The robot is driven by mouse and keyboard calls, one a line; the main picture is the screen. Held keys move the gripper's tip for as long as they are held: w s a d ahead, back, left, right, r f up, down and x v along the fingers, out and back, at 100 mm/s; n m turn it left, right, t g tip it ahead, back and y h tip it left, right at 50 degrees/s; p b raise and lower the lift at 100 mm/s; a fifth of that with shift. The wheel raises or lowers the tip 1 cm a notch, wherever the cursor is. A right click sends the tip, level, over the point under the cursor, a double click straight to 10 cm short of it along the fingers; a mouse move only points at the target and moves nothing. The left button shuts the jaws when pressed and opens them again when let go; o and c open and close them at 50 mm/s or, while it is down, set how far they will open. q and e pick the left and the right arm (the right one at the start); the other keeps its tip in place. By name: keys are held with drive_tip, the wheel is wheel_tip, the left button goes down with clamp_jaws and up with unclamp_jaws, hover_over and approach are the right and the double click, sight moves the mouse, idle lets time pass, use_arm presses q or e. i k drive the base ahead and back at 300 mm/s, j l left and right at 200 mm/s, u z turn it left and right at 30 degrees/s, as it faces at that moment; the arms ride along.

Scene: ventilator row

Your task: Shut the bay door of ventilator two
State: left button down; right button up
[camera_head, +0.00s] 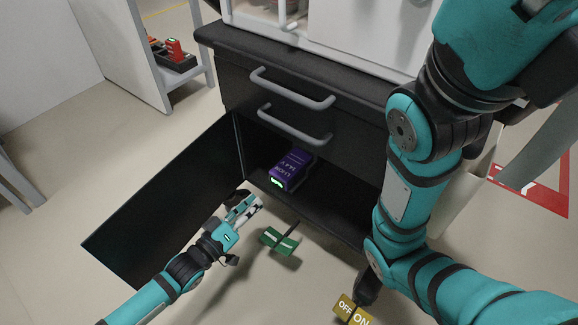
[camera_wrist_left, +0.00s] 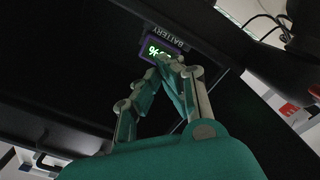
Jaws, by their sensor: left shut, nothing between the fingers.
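The bay door (camera_head: 165,215) is a black panel standing wide open at the left of the dark ventilator cabinet (camera_head: 245,85). Behind it the lower bay is open, and a purple battery (camera_head: 290,170) with a lit green readout sits inside. My left gripper (camera_head: 254,203) is shut and empty, in front of the bay and to the right of the open door. In the left wrist view its fingertips (camera_wrist_left: 175,66) point toward the battery (camera_wrist_left: 158,48); contact cannot be told. My right arm crosses the right side of the head view, but its gripper is not in view.
Two grey drawer handles (camera_head: 295,125) stick out above the bay. A green pedal (camera_head: 280,241) stands on the floor before it, and a yellow OFF/ON pedal (camera_head: 352,311) is nearer. A white stand (camera_head: 140,60) is at back left. The floor left of the door is clear.

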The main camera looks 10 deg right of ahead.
sight(136, 243)
drive_tip(key=k, duration=1)
